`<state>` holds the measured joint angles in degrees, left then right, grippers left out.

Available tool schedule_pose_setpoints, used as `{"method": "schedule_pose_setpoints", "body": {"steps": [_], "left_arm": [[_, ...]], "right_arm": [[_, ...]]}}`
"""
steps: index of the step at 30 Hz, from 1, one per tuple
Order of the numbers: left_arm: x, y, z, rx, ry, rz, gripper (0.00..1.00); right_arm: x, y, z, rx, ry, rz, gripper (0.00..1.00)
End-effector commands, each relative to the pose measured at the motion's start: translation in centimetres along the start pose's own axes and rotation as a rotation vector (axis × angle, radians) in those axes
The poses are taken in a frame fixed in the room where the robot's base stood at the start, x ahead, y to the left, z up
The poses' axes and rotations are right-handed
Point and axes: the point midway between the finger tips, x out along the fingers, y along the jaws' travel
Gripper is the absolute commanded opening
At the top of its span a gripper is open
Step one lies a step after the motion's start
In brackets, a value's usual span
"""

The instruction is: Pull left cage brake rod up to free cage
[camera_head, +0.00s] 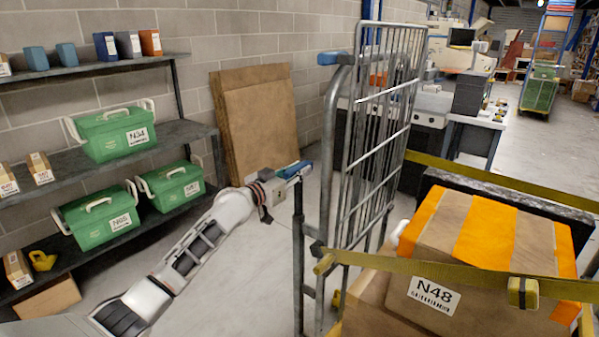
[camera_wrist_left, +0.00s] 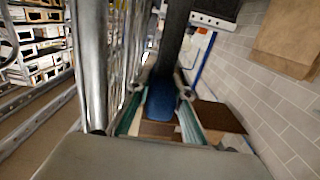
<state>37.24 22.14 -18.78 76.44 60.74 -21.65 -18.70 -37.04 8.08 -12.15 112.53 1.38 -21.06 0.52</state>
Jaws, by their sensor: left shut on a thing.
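The roll cage (camera_head: 383,112) stands in the middle of the head view, with grey tubes and wire mesh. Its left brake rod (camera_head: 298,222) is a dark upright bar beside the cage's left tube. My left gripper (camera_head: 291,171) reaches in from the left and is shut on the blue grip at the rod's top. In the left wrist view the blue grip (camera_wrist_left: 162,101) sits between the two fingers, with the dark rod (camera_wrist_left: 176,42) running beyond it. The fingers hide part of the grip in the head view. My right gripper is not in view.
A carton labelled N48 (camera_head: 436,294) sits at the lower right behind yellow straps (camera_head: 440,268). Shelves (camera_head: 150,137) with green boxes (camera_head: 112,133) stand left. Brown boards (camera_head: 255,122) lean on the wall. Clear floor lies left of the cage.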

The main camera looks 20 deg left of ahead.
Motion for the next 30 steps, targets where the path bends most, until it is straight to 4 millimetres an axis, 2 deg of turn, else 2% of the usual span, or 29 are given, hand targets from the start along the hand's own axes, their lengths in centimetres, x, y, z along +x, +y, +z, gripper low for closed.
{"method": "schedule_pose_setpoints", "body": {"steps": [1, 2, 3, 13, 17, 20, 30], "left_arm": [[0.0, -0.1, -1.2, -0.002, 0.021, -0.003, 0.28], [0.0, -0.2, -1.2, -0.002, 0.021, -0.003, 0.36], [0.0, -0.2, -1.2, -0.002, 0.020, -0.003, 0.38], [-0.1, -0.1, -0.5, -0.001, 0.008, -0.002, 0.38], [-0.9, -0.1, -0.3, -0.001, 0.007, -0.002, 0.38], [-2.2, -0.1, -0.3, 0.000, 0.007, -0.001, 0.38], [-8.8, -0.1, -0.3, 0.001, 0.008, -0.002, 0.38]], "right_arm": [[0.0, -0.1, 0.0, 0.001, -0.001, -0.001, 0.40], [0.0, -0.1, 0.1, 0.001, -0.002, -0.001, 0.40], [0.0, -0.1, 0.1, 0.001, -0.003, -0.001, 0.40], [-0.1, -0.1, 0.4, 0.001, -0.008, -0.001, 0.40], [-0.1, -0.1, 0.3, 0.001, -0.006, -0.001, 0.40], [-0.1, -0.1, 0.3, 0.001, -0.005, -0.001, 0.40], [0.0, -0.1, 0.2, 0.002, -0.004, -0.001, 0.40]]}}
